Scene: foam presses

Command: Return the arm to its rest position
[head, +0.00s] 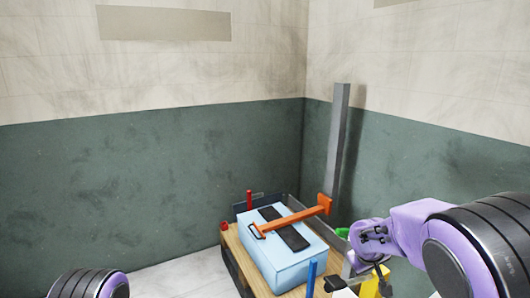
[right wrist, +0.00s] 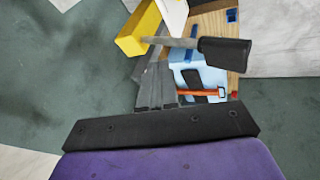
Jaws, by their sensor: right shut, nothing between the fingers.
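My right arm (head: 440,235), purple with black ringed joints, comes in from the right edge in the head view and bends down beside the press. In the right wrist view my right gripper (right wrist: 157,82) has its grey fingers together, with nothing visible between them. It is above the floor side of the press, apart from the light blue block. My left arm (head: 90,284) shows only as a purple and black part at the bottom left; its gripper is out of view.
A light blue block (head: 283,262) with black pads and an orange bar (head: 290,219) sits on a wooden base (head: 240,258). A grey post (head: 338,140) rises behind it. A yellow box (right wrist: 138,34) and a black-ended grey rod (right wrist: 225,53) are close to the gripper. Floor at left is clear.

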